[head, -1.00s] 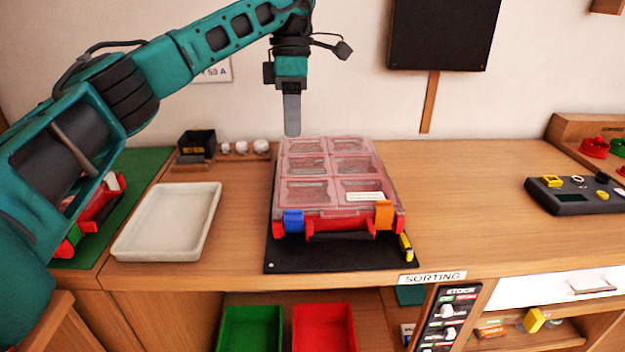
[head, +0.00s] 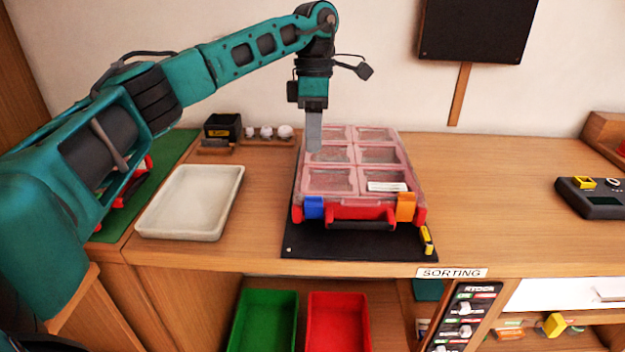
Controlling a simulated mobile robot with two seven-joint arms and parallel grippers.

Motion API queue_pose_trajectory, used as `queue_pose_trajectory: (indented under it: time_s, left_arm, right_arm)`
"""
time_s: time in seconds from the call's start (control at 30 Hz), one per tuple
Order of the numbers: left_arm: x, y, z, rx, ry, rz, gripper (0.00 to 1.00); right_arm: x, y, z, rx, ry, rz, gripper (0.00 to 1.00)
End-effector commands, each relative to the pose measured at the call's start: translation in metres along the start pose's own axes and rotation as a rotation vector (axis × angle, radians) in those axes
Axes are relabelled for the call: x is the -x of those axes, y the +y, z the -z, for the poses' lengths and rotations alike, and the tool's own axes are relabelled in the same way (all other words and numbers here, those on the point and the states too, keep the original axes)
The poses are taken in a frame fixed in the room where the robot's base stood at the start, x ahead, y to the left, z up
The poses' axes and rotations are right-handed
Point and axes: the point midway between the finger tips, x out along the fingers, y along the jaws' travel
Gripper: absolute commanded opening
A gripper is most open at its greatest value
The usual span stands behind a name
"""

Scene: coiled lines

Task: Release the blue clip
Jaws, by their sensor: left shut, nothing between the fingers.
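The blue clip (head: 314,208) is at the front left of a red case (head: 360,212) with a clear lid over several compartments. An orange clip (head: 405,207) is at the case's front right. The lid looks shut, and I cannot tell from here whether the blue clip is fastened. My left gripper (head: 314,146) points down over the back left part of the lid, behind the blue clip. It is shut and empty. Whether its tip touches the lid is unclear. My right gripper is not in view.
The case stands on a black mat (head: 300,246). A cream tray (head: 190,226) is to its left, and a yellow-and-black item (head: 427,240) lies at the mat's right. Small dark and white items stand behind.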

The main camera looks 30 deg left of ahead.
Motion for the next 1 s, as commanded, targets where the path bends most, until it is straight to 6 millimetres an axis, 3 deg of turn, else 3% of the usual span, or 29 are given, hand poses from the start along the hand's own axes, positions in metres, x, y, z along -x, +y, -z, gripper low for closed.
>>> queue_pose_trajectory:
  time_s: [0.2,0.57,1.0]
  left_arm:
    - [-0.051,-0.001,0.001,0.000,0.003,0.003,0.00]
    - [-0.066,-0.029,0.000,0.000,0.000,0.000,0.00]
    - [-0.068,-0.033,0.000,0.002,-0.001,0.000,0.00]
  right_arm:
    - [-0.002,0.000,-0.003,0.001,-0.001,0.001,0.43]
    - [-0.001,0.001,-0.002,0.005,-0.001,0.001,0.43]
    - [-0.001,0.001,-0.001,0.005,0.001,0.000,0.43]
